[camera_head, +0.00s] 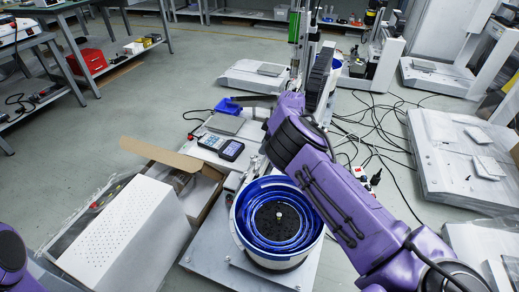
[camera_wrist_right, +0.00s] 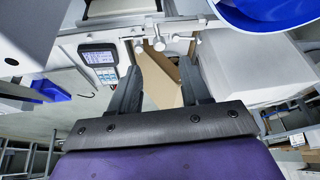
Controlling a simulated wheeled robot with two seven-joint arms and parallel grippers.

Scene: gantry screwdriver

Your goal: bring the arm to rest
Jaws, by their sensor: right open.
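My right arm (camera_head: 335,190) is purple and reaches up from the lower right in the head view, bent over the workstation.
A blue-rimmed round feeder bowl (camera_head: 246,243) stands beside my right arm. A control box with screens (camera_head: 221,146), a blue bin (camera_head: 228,106), an open cardboard box (camera_head: 205,190) and a white perforated case (camera_head: 130,228) are nearby. Cables (camera_head: 375,135) lie on the floor at right.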

